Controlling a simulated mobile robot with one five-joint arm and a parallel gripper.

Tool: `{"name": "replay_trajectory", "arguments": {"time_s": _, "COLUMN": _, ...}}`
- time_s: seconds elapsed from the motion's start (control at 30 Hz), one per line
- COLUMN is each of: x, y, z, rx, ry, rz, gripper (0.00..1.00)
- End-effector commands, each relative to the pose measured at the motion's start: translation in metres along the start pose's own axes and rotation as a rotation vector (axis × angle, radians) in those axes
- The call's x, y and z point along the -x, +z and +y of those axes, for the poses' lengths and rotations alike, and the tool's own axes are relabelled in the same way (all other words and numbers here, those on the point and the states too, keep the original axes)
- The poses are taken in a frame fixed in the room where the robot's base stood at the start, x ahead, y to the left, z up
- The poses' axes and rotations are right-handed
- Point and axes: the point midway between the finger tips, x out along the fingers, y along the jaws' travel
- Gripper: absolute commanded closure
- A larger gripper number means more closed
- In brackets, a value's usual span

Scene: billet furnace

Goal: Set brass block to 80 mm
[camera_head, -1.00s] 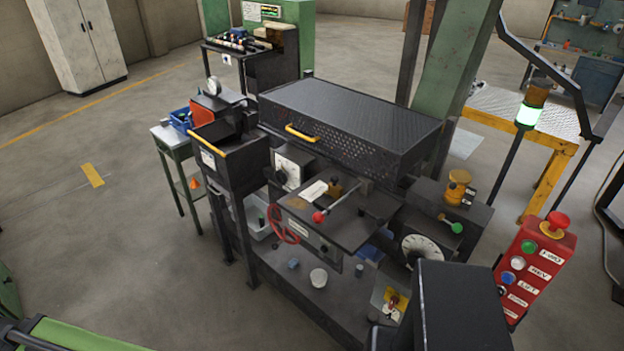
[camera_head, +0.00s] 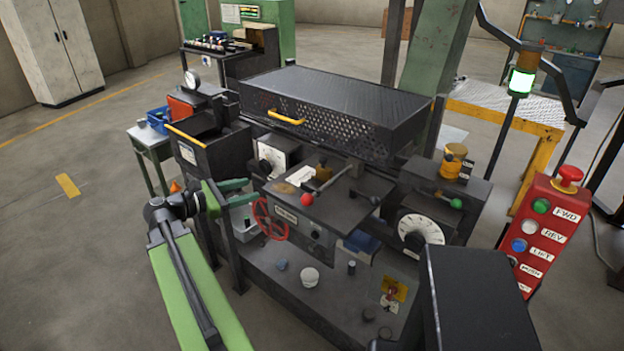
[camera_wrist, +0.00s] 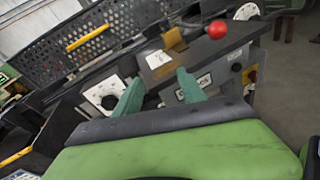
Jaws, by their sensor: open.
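A small brass block (camera_head: 323,172) sits on the dark top plate (camera_head: 345,197) of the machine, behind a lever with a red knob (camera_head: 307,199). The brass block also shows in the wrist view (camera_wrist: 174,39), beside a white card (camera_wrist: 154,59). I cannot read any setting in mm. My gripper (camera_head: 252,190) is open and empty, with green fingers, left of the plate by the red handwheel (camera_head: 270,218). In the wrist view my gripper (camera_wrist: 159,80) points toward the plate, its fingers apart and short of the block.
A perforated black guard (camera_head: 345,110) with a yellow handle stands behind the plate. A dial (camera_head: 420,231) and a green-knobbed lever (camera_head: 455,203) are at the right. A red button box (camera_head: 543,235) stands at far right. Small items lie on the lower shelf (camera_head: 262,265). Floor at left is open.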

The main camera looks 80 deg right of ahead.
Motion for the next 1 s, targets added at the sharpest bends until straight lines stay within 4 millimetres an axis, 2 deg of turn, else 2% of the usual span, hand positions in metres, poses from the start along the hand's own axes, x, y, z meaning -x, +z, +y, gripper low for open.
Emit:
{"name": "replay_trajectory", "arguments": {"time_s": 0.03, "x": -0.023, "y": 0.009, "z": -0.007, "rx": 0.059, "ry": -0.028, "rz": -0.069, "gripper": 0.52}}
{"name": "replay_trajectory", "arguments": {"time_s": 0.1, "x": -0.04, "y": 0.028, "z": -0.013, "rx": 0.13, "ry": -0.056, "rz": -0.141, "gripper": 0.52}}
{"name": "replay_trajectory", "arguments": {"time_s": 0.2, "x": -0.049, "y": 0.041, "z": -0.016, "rx": 0.176, "ry": -0.074, "rz": -0.186, "gripper": 0.52}}
{"name": "replay_trajectory", "arguments": {"time_s": 0.37, "x": -0.053, "y": 0.044, "z": -0.017, "rx": 0.182, "ry": -0.075, "rz": -0.19, "gripper": 0.52}}
{"name": "replay_trajectory", "arguments": {"time_s": 0.47, "x": -0.066, "y": 0.047, "z": -0.017, "rx": 0.181, "ry": -0.075, "rz": -0.189, "gripper": 0.52}}
{"name": "replay_trajectory", "arguments": {"time_s": 1.0, "x": -0.192, "y": 0.07, "z": -0.023, "rx": 0.179, "ry": -0.074, "rz": -0.187, "gripper": 0.52}}
